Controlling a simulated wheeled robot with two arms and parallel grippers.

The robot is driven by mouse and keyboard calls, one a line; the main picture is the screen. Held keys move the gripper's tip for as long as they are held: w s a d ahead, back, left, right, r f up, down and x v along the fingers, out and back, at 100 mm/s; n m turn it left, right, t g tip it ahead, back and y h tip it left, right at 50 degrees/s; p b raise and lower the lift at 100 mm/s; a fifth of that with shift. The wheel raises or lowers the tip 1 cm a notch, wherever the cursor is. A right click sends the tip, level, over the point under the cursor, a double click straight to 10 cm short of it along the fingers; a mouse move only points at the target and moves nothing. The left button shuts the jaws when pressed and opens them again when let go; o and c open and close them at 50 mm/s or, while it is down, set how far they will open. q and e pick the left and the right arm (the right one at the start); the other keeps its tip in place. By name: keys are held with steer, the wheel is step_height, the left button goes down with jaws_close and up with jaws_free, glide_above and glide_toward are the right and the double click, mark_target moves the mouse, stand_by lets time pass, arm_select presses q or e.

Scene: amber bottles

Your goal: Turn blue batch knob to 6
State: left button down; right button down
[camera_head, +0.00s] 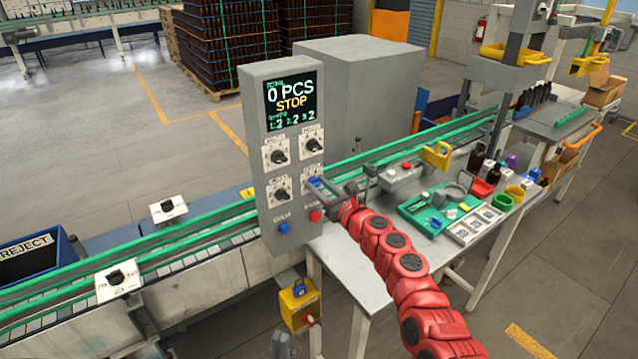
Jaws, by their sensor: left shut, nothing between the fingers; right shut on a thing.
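The grey control panel (256,225) stands upright beside the conveyor, with knobs below its screen (291,99). The blue knob (314,182) is at the lower right of the knob group. My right gripper (320,186) is shut on the blue knob, reaching in from the right. It covers much of the knob and its dial, so I cannot read the pointer. The screen reads "0 PCS" and "STOP", with a line of small digits below.
Black knobs (279,157) share the panel, with a blue button (284,228) and a red button (315,216) below. The green-railed conveyor (205,232) runs behind it. A table (350,262) with a green tray (412,207) and small items is at the right.

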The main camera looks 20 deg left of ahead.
steer(key=m+p, duration=0.1)
steer(key=m, duration=0.3)
steer(key=shift+f+m+p, duration=0.15)
steer(key=shift+m+p, duration=0.25)
steer(key=shift+m, duration=1.1)
steer(key=c, duration=0.5)
jaws_free()
steer(key=shift+w, duration=0.1)
steer(key=shift+d, duration=0.1)
